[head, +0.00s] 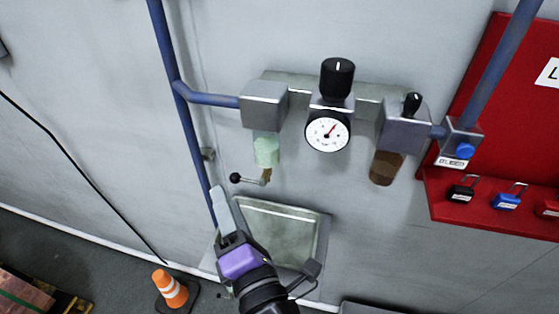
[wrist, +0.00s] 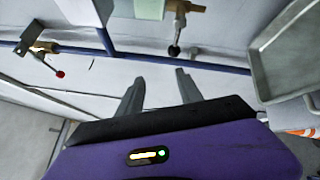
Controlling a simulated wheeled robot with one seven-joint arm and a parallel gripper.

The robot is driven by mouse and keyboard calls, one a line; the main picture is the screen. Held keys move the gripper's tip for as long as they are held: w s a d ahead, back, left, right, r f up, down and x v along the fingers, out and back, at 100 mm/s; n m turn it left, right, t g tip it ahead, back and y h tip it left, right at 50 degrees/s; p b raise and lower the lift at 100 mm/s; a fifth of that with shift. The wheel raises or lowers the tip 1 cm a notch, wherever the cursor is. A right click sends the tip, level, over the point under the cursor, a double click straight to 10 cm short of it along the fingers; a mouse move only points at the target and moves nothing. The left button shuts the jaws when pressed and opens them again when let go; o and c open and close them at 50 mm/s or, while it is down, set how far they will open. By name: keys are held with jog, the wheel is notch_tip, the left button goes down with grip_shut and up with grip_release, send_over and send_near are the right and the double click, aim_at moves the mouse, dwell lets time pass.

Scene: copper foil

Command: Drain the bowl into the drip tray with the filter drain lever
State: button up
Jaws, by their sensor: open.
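The filter bowl (head: 266,151) is pale green and hangs under the grey filter block at the left of the wall unit. The drain lever (head: 250,181), with a black ball end, sticks out to the left from the brass fitting under the bowl. In the wrist view the bowl (wrist: 150,8) is cut off at the top, and the lever's black ball (wrist: 174,50) hangs beyond my fingertips. The drip tray (head: 322,238) is below the bowl, partly hidden by my arm; it also shows in the wrist view (wrist: 262,72). My gripper (head: 221,194) is open and empty, below the lever and apart from it.
A blue pipe (head: 184,140) runs down the wall left of the lever, close to my gripper. A gauge (head: 327,134) and a brown bowl (head: 385,168) are to the right. In the wrist view a red-ended brass valve (wrist: 45,52) is at the left. An orange cone (head: 170,288) stands on the floor.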

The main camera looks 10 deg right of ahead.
aim_at(237, 182)
jog(key=w, duration=0.2)
jog(key=w+d+f+n+h+p, duration=0.1)
jog(key=w, duration=0.1)
jog(key=w+n, duration=0.1)
jog(key=w, duration=0.2)
jog(key=shift+d+f+h+p, duration=0.2)
jog(key=shift+f+h+p, duration=0.05)
jog(key=shift+h+p, duration=0.15)
jog(key=shift+x, duration=0.8)
jog(key=shift+f, duration=0.1)
jog(key=shift+c, duration=0.2)
grip_shut()
